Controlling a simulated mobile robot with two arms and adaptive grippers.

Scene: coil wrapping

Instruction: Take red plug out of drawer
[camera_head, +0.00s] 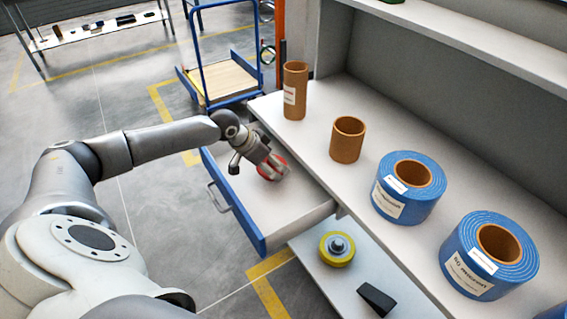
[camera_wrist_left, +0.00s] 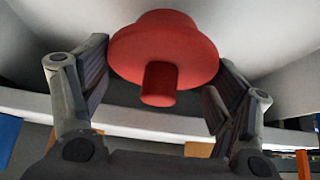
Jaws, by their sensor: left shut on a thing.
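The red plug (camera_head: 271,168) is in the open drawer (camera_head: 293,213), partly hidden by my left gripper (camera_head: 262,166) in the head view. The drawer has a blue front and a grey handle and is pulled out from under the worktop. In the left wrist view the red plug (camera_wrist_left: 165,52) is a wide round disc with a narrower stub pointing toward the camera. The fingers of my left gripper (camera_wrist_left: 160,85) stand on both sides of the disc and are shut on it. Whether the plug touches the drawer floor cannot be told. My right gripper is not in view.
On the worktop (camera_head: 310,150) stand two brown tubes (camera_head: 294,95) (camera_head: 347,140) and two blue coils (camera_head: 408,200) (camera_head: 488,262). A lower shelf holds a yellow roll (camera_head: 337,248) and a black wedge (camera_head: 376,298). A blue cart (camera_head: 222,78) stands behind the drawer.

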